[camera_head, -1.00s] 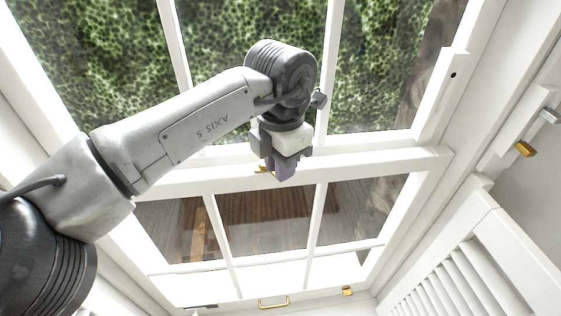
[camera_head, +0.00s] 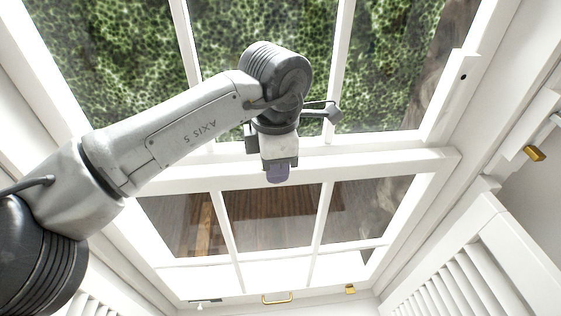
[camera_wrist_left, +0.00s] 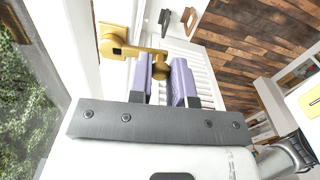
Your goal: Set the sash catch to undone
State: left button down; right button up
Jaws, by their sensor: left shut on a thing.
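The sash catch (camera_wrist_left: 113,42) is a brass fitting on the white window rail, with a round pivot and a lever arm ending in a knob (camera_wrist_left: 161,70). In the left wrist view the lever reaches right from the pivot, and its knob sits between the two purple fingers. My left gripper (camera_wrist_left: 164,82) is shut on this lever. In the head view my left gripper (camera_head: 278,174) is at the meeting rail in the middle of the window, and it hides the catch there. My right gripper is not in view.
White window frames surround the catch, with the meeting rail (camera_head: 390,163) across the middle. A brass pull handle (camera_head: 277,299) is on the lower sash's bottom rail. Louvred shutters (camera_head: 460,270) stand at the right. Foliage shows through the upper panes.

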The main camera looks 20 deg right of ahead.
pick_arm(q)
jog(key=shift+a+m, duration=0.2)
jog(key=shift+m, duration=0.2)
jog(key=c, duration=1)
grip_release()
jog(key=shift+c, duration=0.2)
jog(key=shift+r, duration=0.25)
notch_tip(320, 180, up, 13)
jog(key=shift+r+b, duration=0.15)
jog(key=shift+b, duration=0.2)
